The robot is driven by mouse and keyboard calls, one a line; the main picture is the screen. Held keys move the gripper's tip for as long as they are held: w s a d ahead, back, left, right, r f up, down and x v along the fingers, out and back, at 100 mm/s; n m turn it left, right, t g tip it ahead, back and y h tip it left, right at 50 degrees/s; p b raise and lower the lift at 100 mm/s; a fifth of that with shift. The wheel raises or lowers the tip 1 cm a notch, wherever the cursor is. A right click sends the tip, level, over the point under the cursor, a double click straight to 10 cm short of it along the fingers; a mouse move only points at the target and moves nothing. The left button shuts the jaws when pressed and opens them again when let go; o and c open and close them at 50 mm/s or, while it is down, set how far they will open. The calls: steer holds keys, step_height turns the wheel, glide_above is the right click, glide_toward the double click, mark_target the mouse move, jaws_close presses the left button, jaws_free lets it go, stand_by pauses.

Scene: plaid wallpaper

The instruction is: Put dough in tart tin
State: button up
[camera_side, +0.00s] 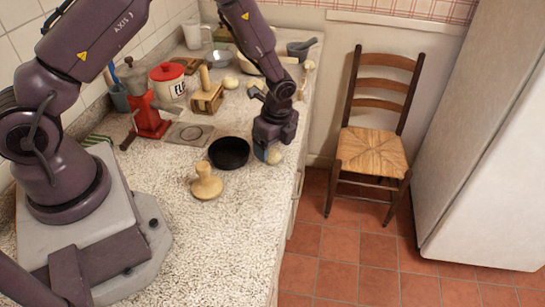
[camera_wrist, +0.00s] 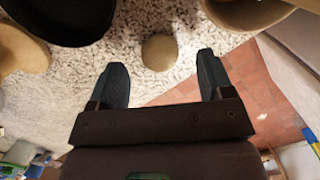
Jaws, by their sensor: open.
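A pale round ball of dough (camera_side: 275,157) sits on the speckled counter right by my gripper (camera_side: 267,153), partly hidden behind the fingers. In the wrist view the dough ball (camera_wrist: 159,52) lies between and slightly beyond the two fingertips of my gripper (camera_wrist: 162,64), with gaps on both sides. The gripper is open and empty, low over the counter near its right edge. The black round tart tin (camera_side: 229,153) stands just left of the gripper and looks empty. Part of the dark tin (camera_wrist: 62,22) shows at the wrist view's upper left.
A wooden tamper (camera_side: 206,185) stands in front of the tin. Further dough balls (camera_side: 231,82) lie farther back. A wooden box (camera_side: 207,100), a red grinder (camera_side: 147,112) and a flour canister (camera_side: 167,82) stand behind left. The counter's right edge is close; its front is clear.

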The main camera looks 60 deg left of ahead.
mark_target(272, 156)
steer(key=shift+a+f, duration=0.1)
steer(key=shift+f, duration=1.25)
steer(key=c, duration=1)
steer(key=shift+c, duration=0.3)
steer(key=shift+r, duration=0.15)
